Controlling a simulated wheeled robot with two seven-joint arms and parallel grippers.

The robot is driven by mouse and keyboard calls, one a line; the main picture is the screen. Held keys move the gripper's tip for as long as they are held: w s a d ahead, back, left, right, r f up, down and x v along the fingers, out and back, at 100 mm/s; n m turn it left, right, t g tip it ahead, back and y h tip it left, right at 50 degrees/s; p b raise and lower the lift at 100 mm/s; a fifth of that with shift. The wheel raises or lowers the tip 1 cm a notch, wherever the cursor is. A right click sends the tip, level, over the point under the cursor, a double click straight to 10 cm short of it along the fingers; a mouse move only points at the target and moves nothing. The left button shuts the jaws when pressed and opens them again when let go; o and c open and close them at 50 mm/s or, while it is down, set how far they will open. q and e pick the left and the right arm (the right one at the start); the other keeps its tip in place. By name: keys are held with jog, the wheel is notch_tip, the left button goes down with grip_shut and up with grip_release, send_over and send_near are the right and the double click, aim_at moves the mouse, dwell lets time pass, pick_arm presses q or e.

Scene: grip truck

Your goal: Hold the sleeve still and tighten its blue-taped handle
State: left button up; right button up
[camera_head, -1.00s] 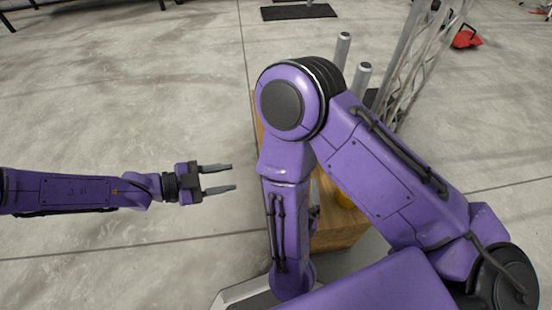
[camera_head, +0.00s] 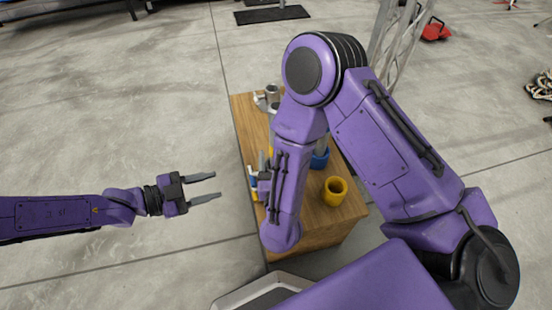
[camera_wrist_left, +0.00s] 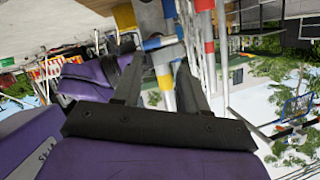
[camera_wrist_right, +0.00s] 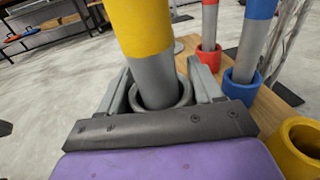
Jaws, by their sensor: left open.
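My left gripper (camera_head: 207,187) is open and empty, in free air left of the wooden top. In the left wrist view, a short blue-taped handle (camera_wrist_left: 160,42) shows beyond the open fingers, beside an upright yellow-taped tube. My right gripper (camera_wrist_right: 160,85) has its fingers on either side of a grey sleeve (camera_wrist_right: 162,100), with a yellow-taped tube (camera_wrist_right: 142,28) standing in it. I cannot tell whether the fingers press on the sleeve. In the head view my right forearm hides much of this; blue and yellow tape (camera_head: 253,184) shows at the left edge of the top.
The wooden top (camera_head: 315,222) carries a yellow cup (camera_head: 335,191), a blue cup (camera_head: 320,159) and grey fittings (camera_head: 271,91). A red-ringed tube (camera_wrist_right: 209,55) stands behind in the right wrist view. A metal truss (camera_head: 388,45) rises at the back. The floor at left is clear.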

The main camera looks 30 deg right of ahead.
pick_arm(q)
jog(key=shift+c, duration=0.3)
pick_arm(e)
jog(key=c, duration=0.4)
pick_arm(q)
jog(key=shift+w+r, duration=0.1)
jog(key=shift+r, duration=0.15)
jog(key=c, duration=0.5)
jog(key=r+m, duration=0.1)
jog(key=r, duration=0.1)
jog(key=w+r+m+y, duration=0.1)
jog(key=d+r+m+y, duration=0.1)
jog(key=r, duration=0.1)
jog(key=shift+w+r+g, duration=0.2)
jog(key=shift+r+g, duration=0.15)
jog(key=shift+g, duration=0.05)
grip_shut()
jog(key=s+d+f+n+g+y, duration=0.1)
jog(key=s+d+f+n, duration=0.2)
jog(key=d+f+n, duration=0.2)
jog(key=shift+s+d+f+n+g+y, duration=0.15)
jog(key=shift+d+f+n+g+y, duration=0.35)
jog(key=shift+d, duration=0.75)
jog(key=shift+f+m, duration=0.1)
jog(key=shift+m, duration=0.2)
jog(key=shift+m+t+h, duration=0.4)
jog(key=shift+t, duration=0.3)
